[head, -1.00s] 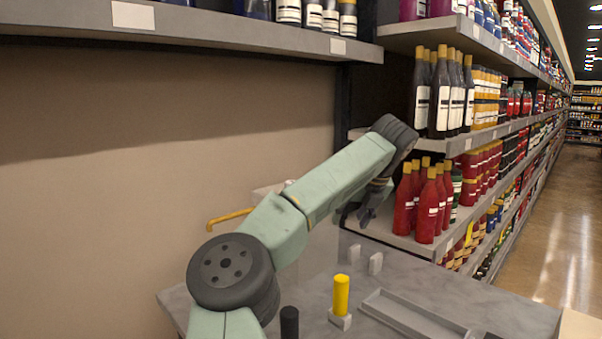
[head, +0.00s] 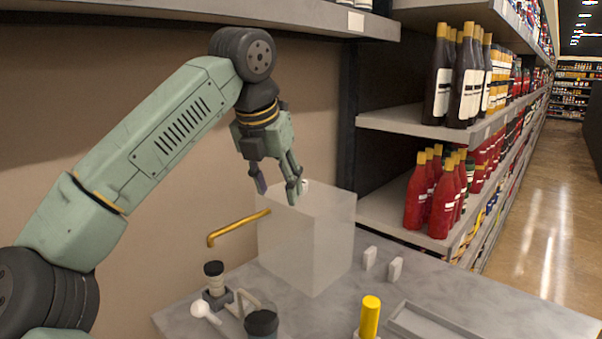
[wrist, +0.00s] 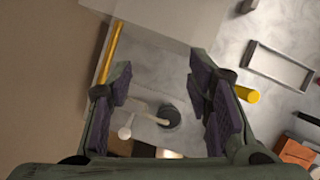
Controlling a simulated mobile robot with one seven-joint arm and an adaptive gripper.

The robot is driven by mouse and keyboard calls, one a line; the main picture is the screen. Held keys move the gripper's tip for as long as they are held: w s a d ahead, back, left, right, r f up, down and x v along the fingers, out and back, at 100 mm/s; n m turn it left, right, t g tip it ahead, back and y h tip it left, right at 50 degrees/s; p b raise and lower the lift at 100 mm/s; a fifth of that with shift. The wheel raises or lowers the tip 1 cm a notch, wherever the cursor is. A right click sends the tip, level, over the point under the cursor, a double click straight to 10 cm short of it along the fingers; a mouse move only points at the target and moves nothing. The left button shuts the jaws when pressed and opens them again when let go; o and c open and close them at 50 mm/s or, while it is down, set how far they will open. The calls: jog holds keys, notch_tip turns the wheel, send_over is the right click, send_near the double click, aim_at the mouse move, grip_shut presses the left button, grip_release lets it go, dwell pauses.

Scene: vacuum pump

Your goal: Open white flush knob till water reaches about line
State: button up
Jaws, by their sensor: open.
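My gripper (head: 277,187) is open and empty, pointing down above the left part of a translucent whitish tank (head: 306,245). In the wrist view my gripper (wrist: 165,92) has its fingers spread wide. A small white knob (head: 304,183) shows at the tank top, just right of the fingertips and partly hidden. A white round-ended handle (head: 201,308) is low on the left beside a black-capped fitting (head: 214,275); the white handle (wrist: 125,132) also shows between the fingers in the wrist view. I cannot tell which is the flush knob. No water or line is distinguishable.
A brass pipe (head: 238,228) sticks out left of the tank. A yellow cylinder (head: 369,318), a black-topped cylinder (head: 262,323), small white blocks (head: 394,269) and a shallow grey tray (head: 408,318) are on the grey table (head: 460,292). Bottle shelves (head: 385,205) stand behind right.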

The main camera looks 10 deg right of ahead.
jog(key=w+d+p, duration=0.1)
jog(key=w+d, duration=0.1)
jog(key=w+d+p, duration=0.1)
jog(key=w, duration=0.2)
jog(key=w+d+p, duration=0.2)
jog(key=shift+w+d+r, duration=0.15)
jog(key=shift+d+r, duration=0.1)
jog(key=shift+d, duration=0.05)
jog(key=shift+w+d+f+p, duration=0.25)
jog(key=shift+w+f+p, duration=0.1)
jog(key=shift+f, duration=0.1)
jog(key=shift+w+d+f+p, duration=0.2)
jog(key=shift+w+f+p, duration=0.1)
jog(key=shift+f, duration=0.15)
jog(key=shift+x, duration=0.8)
jog(key=shift+a, duration=0.1)
grip_shut()
